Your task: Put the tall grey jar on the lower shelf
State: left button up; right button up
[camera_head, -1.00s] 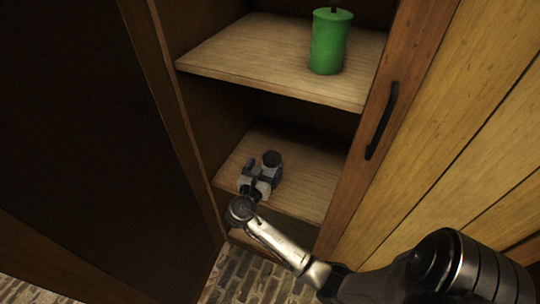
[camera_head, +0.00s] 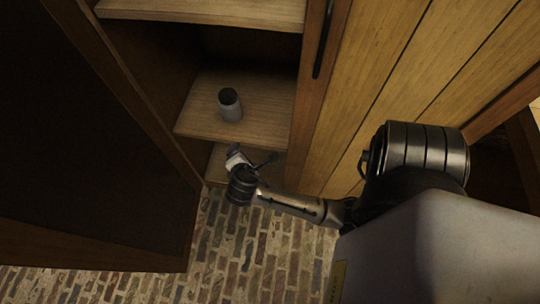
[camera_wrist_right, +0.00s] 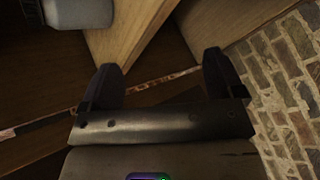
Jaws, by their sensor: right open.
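The grey jar (camera_head: 231,108), with a dark top, stands upright on a wooden shelf (camera_head: 270,112) of the open cabinet, below a higher shelf (camera_head: 215,10). Part of the jar also shows at the top left of the right wrist view (camera_wrist_right: 78,13). My right gripper (camera_head: 252,160) is below and in front of that shelf, apart from the jar. In the right wrist view its two fingers (camera_wrist_right: 163,80) are spread with nothing held between them. My left gripper is not in view.
A dark cabinet door (camera_head: 90,150) stands open on the left. Yellow wooden panels (camera_head: 390,70) with a black handle (camera_head: 322,45) are on the right. Another board (camera_head: 220,165) lies low in the cabinet near my gripper. The brick floor (camera_head: 230,250) in front is bare.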

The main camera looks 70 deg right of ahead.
jog(key=s+a+m+y, duration=0.9)
jog(key=s+a+y, duration=0.1)
jog(key=s+a, duration=0.3)
jog(key=shift+a+f+g, duration=0.15)
jog(key=shift+f+g, duration=0.05)
jog(key=shift+g, duration=0.1)
jog(key=shift+s, duration=0.15)
